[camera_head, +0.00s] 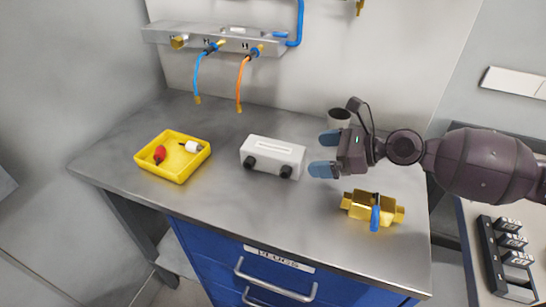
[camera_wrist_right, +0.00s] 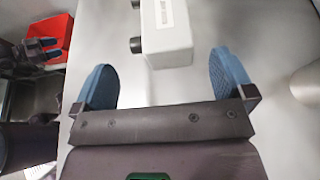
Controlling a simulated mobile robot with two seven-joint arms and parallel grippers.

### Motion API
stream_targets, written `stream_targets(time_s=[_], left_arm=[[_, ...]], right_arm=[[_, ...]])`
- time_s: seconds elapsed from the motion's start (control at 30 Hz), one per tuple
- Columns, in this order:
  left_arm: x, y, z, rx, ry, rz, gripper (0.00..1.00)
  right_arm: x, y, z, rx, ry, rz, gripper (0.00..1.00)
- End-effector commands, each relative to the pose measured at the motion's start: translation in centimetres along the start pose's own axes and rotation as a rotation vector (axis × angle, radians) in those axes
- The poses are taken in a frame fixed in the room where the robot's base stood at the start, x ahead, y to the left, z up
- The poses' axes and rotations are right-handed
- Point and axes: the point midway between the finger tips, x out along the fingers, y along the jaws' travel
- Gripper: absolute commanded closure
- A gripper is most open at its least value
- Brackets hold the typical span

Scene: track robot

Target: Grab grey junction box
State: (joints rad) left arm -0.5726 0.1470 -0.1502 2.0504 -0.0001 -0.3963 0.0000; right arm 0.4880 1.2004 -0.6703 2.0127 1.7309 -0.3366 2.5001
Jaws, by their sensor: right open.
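The grey junction box (camera_head: 272,156), a light box with two dark round fittings on its front side, lies on the metal table. In the right wrist view the box (camera_wrist_right: 166,30) lies ahead, between the lines of the two blue fingertips. My right gripper (camera_head: 325,153) is open and empty, just to the right of the box and apart from it. Its spread blue fingers also show in the right wrist view (camera_wrist_right: 165,82).
A yellow tray (camera_head: 168,176) with a red and a white part stands left of the box. A brass fitting with a blue handle (camera_head: 373,209) lies front right. Blue and orange hoses (camera_head: 240,84) hang from a wall rail.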

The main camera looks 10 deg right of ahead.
Motion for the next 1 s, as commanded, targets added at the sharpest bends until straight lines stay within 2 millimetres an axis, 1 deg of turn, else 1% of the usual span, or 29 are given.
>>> stream_targets(time_s=[0.03, 0.13, 0.37, 0.43, 0.6, 0.7, 0.8, 1.0], left_arm=[[0.0, 0.0, -0.1, 0.000, 0.001, 0.000, 0.41], [-0.1, 0.0, -0.1, 0.001, 0.001, 0.000, 0.41], [0.0, -0.1, 0.0, 0.000, -0.001, -0.001, 0.41], [-0.1, -0.1, 0.0, 0.000, -0.001, -0.001, 0.41], [-0.1, -0.1, 0.1, 0.000, -0.004, -0.001, 0.41], [-0.1, -0.1, 0.2, 0.000, -0.005, -0.001, 0.41], [-0.1, -0.1, 0.2, 0.000, -0.005, -0.001, 0.41], [-0.1, -0.1, 0.2, 0.000, -0.005, -0.001, 0.41]], right_arm=[[0.8, 0.0, 0.2, -0.002, -0.002, 0.001, 0.00], [2.0, 0.0, 0.1, -0.001, -0.001, 0.000, 0.00], [3.3, 0.1, 0.1, -0.001, 0.000, 0.001, 0.00], [4.0, 0.1, 0.1, -0.002, 0.000, 0.001, 0.00], [6.4, 0.3, 0.2, -0.002, -0.001, 0.002, 0.00], [7.5, 0.3, 0.1, 0.000, 0.000, 0.001, 0.00], [8.0, 0.3, 0.1, 0.000, 0.001, 0.001, 0.00], [8.1, 0.3, 0.0, 0.001, 0.001, 0.000, 0.00]])
